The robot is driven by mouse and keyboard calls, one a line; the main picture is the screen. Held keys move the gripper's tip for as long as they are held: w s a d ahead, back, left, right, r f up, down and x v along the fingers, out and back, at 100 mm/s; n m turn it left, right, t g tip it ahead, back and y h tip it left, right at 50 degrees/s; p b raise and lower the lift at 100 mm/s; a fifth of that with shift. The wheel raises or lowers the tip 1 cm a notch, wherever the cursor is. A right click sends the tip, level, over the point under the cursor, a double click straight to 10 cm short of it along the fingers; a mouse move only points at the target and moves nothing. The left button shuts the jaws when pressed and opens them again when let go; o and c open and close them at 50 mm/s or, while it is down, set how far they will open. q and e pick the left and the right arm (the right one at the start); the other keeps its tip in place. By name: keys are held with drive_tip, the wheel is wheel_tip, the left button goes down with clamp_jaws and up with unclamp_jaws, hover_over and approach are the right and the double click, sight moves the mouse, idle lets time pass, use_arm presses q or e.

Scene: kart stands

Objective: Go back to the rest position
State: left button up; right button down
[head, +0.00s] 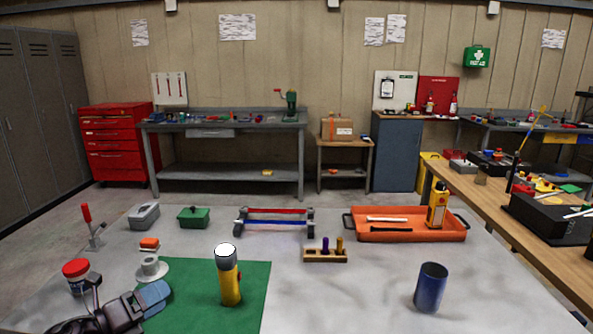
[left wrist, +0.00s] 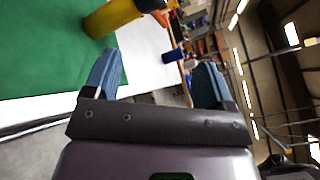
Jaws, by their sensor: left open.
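My left gripper (head: 150,298) is at the lower left of the head view, low over the left edge of the green mat (head: 255,285). Its two blue-grey fingers stand wide apart in the left wrist view (left wrist: 155,78), with nothing between them. A yellow flashlight (head: 229,280) with a pale top stands upright on the mat, to the right of the gripper and apart from it. The flashlight also shows at the top of the left wrist view (left wrist: 110,18). My right gripper is in neither view.
Near the gripper stand a red-lidded jar (head: 77,277) and a pale spool-like piece (head: 151,268). A dark blue cup (head: 431,288) stands at right. Behind are an orange tray (head: 400,237), a small wooden holder (head: 313,256) and a rack (head: 273,224). The table between mat and cup is clear.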

use_arm(q)
drive_tip(key=s+f+n+g+y, duration=0.2)
drive_tip(key=s+f+n+y, duration=1)
drive_tip(key=s+f+n, duration=1.2)
drive_tip(key=s+n, duration=0.3)
drive_tip(key=n, duration=0.5)
drive_tip(key=shift+d+f, duration=0.35)
drive_tip(key=shift+f, duration=0.05)
